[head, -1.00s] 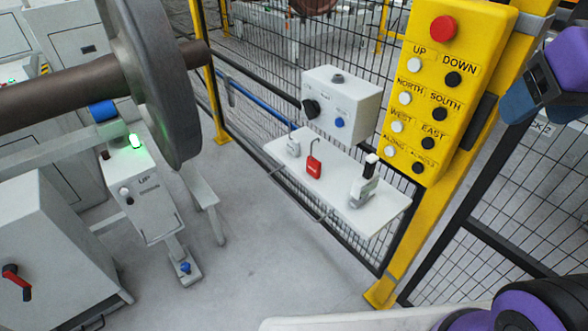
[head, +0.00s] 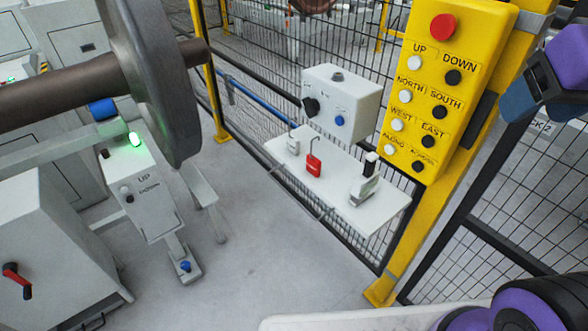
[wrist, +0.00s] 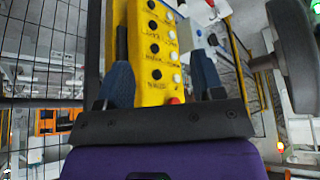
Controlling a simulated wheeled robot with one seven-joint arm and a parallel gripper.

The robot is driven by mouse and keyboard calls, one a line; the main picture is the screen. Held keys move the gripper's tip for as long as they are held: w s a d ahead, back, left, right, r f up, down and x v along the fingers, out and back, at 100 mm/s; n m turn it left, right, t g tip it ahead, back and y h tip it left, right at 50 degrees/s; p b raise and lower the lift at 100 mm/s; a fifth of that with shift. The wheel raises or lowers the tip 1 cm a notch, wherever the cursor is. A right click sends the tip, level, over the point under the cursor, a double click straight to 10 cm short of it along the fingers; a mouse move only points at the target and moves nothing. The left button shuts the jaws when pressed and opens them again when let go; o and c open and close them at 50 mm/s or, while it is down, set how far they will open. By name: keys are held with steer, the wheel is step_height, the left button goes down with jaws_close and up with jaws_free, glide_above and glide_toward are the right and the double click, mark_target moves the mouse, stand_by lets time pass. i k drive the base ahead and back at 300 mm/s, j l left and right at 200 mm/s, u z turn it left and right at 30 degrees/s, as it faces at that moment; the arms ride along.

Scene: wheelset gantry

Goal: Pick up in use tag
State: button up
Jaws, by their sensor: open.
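A white shelf (head: 345,209) on the mesh fence holds three small items. They are a grey padlock-like piece (head: 293,146) at the left, a red padlock-shaped piece (head: 313,165) with a raised shackle, and a pale upright piece with a black and white top (head: 366,184) at the right. I cannot read any of them as the in use tag. My gripper (head: 522,100) is at the upper right of the head view, well apart from the shelf. In the wrist view my gripper (wrist: 162,85) has its blue fingers spread, with nothing held between them.
A yellow button pendant (head: 436,95) with a red button is on the yellow post, between my gripper and the shelf in the head view. A white control box (head: 345,105) stands behind the shelf. A large wheel (head: 150,80) on an axle is at the left. Clear floor (head: 260,260) lies below.

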mark_target(293, 142)
steer(key=i+j+z, duration=0.15)
steer(key=j, duration=0.2)
steer(key=i+j+z, duration=0.1)
steer(key=j, duration=0.2)
steer(key=i+j+z, duration=0.15)
steer(key=j, duration=0.2)
steer(key=i+j+z, duration=0.15)
steer(key=j, duration=0.25)
steer(key=j+z, duration=0.1)
steer(key=j, duration=0.25)
steer(key=i, duration=0.05)
